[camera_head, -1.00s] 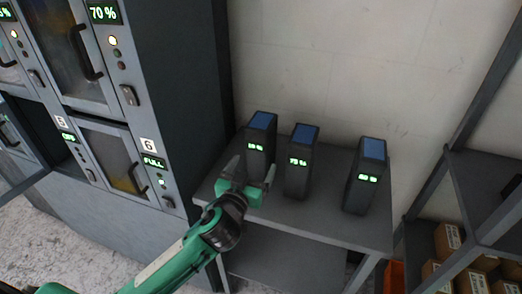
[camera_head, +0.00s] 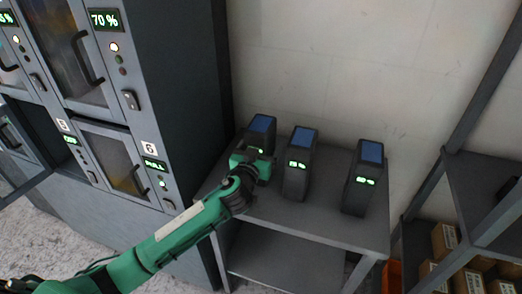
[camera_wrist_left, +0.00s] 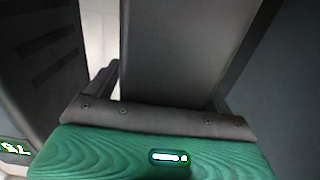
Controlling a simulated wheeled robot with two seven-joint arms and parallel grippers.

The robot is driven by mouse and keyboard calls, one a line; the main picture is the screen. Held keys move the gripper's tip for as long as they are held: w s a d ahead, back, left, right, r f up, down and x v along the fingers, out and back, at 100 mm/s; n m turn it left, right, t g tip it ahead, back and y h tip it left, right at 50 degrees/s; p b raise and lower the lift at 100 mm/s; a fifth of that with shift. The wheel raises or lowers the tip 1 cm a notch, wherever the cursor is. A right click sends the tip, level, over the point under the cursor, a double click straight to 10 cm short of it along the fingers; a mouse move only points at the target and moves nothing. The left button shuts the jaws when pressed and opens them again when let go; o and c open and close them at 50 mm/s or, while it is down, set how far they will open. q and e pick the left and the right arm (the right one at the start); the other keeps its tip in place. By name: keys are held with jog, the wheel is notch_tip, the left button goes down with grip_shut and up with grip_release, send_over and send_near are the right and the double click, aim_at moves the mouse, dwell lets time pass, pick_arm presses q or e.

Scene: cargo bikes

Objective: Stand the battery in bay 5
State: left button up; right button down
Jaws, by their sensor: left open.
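Three dark batteries with blue tops and green displays stand upright on a grey table (camera_head: 330,225): a left one (camera_head: 262,124), a middle one (camera_head: 300,165) and a right one (camera_head: 363,178). My left gripper (camera_head: 256,154) is open at the left battery, with its jaws on either side of it. In the left wrist view the battery (camera_wrist_left: 185,50) fills the space between the fingers; I cannot tell whether they touch it. Bay 5, labelled 5 (camera_head: 62,125), is at the cabinet's lower left, with its door (camera_head: 18,150) swung open. My right gripper is not in view.
Bay 6 (camera_head: 115,165) is closed and reads FULL. The bay above it is closed and reads 70 %. The cabinet's dark side wall (camera_head: 185,90) stands close left of the table. A shelf rack with cardboard boxes (camera_head: 446,240) stands at the right.

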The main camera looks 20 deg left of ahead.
pick_arm(q)
grip_shut()
jog(key=shift+r, duration=0.15)
dwell(0.4)
